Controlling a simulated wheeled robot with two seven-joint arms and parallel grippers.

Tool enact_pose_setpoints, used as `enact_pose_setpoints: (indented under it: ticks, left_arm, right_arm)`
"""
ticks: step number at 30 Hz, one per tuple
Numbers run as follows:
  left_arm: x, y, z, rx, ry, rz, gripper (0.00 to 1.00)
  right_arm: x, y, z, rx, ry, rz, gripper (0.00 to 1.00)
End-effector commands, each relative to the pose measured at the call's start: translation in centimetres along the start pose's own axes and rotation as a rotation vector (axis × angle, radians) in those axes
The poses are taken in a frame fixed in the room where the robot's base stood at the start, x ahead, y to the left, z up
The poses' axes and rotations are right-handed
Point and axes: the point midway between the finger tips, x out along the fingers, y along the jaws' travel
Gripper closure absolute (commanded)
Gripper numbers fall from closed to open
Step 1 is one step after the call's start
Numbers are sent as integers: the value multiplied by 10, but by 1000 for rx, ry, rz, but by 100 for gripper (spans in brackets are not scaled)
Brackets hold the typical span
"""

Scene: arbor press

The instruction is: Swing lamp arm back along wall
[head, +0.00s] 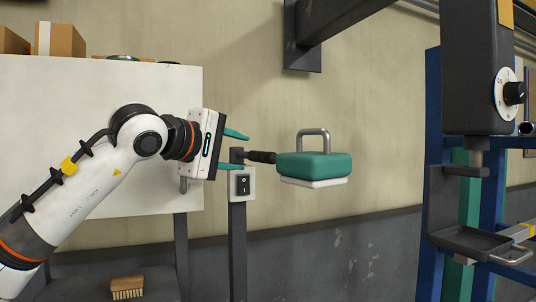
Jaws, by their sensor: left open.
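A teal lamp-like head (315,165) with a white underside and a grey loop handle on top is in the middle of the view, in front of the wall. A black grip (262,157) sticks out from its left side towards a dark post. My left gripper (242,151) comes in from the left, with its teal fingers apart, one above the other. The grip's left end lies just right of the gap between the fingertips; I cannot tell whether they touch it. No separate lamp arm shows clearly. My right gripper is out of view.
A dark post (238,250) with a switch box (242,184) stands below the fingers. A dark wall bracket (302,45) carries a beam towards the upper right. A press-like machine (478,80) with a dial stands at right. A white panel (60,100) is behind my arm.

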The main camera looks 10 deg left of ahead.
Motion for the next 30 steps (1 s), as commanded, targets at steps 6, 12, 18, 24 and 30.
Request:
enact_pose_setpoints:
  ticks: [6, 12, 18, 24, 30]
  left_arm:
    - [45, -4, -1, -3, 3, 5, 56]
    - [80, -4, -1, -4, 4, 3, 56]
    - [99, -1, 0, -5, 3, 2, 56]
    - [102, 1, -1, -4, 3, 1, 56]
    - [102, 1, -1, -4, 3, 1, 67]
  right_arm:
    - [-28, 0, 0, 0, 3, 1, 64]
    - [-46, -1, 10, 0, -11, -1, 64]
    - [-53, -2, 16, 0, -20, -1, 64]
    - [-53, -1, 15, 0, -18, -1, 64]
    - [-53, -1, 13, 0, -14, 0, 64]
